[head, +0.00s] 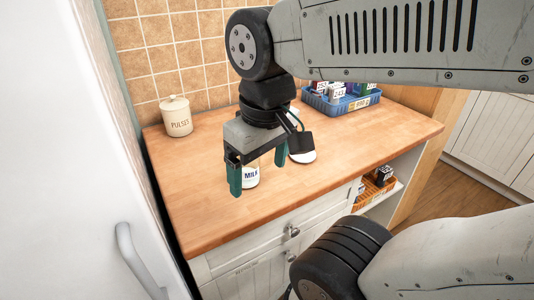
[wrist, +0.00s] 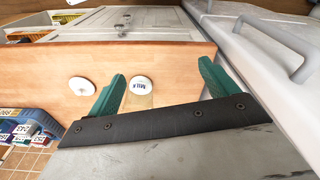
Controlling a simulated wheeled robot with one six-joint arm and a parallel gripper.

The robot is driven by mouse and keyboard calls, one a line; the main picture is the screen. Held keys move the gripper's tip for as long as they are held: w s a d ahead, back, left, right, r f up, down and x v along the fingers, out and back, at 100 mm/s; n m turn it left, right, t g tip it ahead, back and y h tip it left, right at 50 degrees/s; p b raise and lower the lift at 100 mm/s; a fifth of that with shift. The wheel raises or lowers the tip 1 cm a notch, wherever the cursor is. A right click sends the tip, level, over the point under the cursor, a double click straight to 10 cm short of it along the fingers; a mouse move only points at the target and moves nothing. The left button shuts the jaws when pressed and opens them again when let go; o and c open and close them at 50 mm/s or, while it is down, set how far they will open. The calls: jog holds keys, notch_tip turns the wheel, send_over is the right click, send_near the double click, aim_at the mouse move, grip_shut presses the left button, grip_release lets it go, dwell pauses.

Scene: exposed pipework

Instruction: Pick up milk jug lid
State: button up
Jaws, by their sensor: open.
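A small white container marked MILK (head: 251,178) stands on the wooden counter, partly behind my gripper (head: 258,168). In the wrist view a white round face with the word MILK (wrist: 143,86) shows between my fingers, closer to the left one. I cannot tell whether this face is a lid or the container's side. A white disc with a small dark mark (wrist: 81,87) lies to its left in the wrist view. It also shows in the head view (head: 302,157), partly covered by a dark part. My gripper (wrist: 161,71) is open, with nothing held between its green fingers.
A cream PULSES canister (head: 177,118) stands at the back left of the counter (head: 195,210). A blue crate (head: 342,103) of small packages is at the back right. A white appliance with a handle (head: 137,258) rises at the left. The front left of the counter is clear.

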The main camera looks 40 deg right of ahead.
jog(key=shift+o, duration=0.9)
jog(key=w+d+n, duration=0.2)
jog(key=w+d, duration=0.5)
jog(key=w, duration=0.1)
jog(key=shift+d+f, duration=0.3)
jog(key=w+d+f+n, duration=0.1)
jog(key=d+f, duration=0.1)
jog(key=d, duration=0.5)
jog(key=w+d+f+n, duration=0.1)
jog(key=w+d+f, duration=0.1)
jog(key=d, duration=0.5)
jog(key=w+d+f+n+g, duration=0.1)
jog(key=d+f, duration=0.3)
jog(key=d, duration=0.4)
jog(key=shift+w+f+n, duration=0.1)
jog(key=shift+w+n, duration=0.15)
jog(key=shift+n, duration=0.35)
jog(key=f, duration=0.7)
jog(key=shift+a, duration=0.2)
jog(key=shift+f, duration=0.35)
jog(key=c, duration=1)
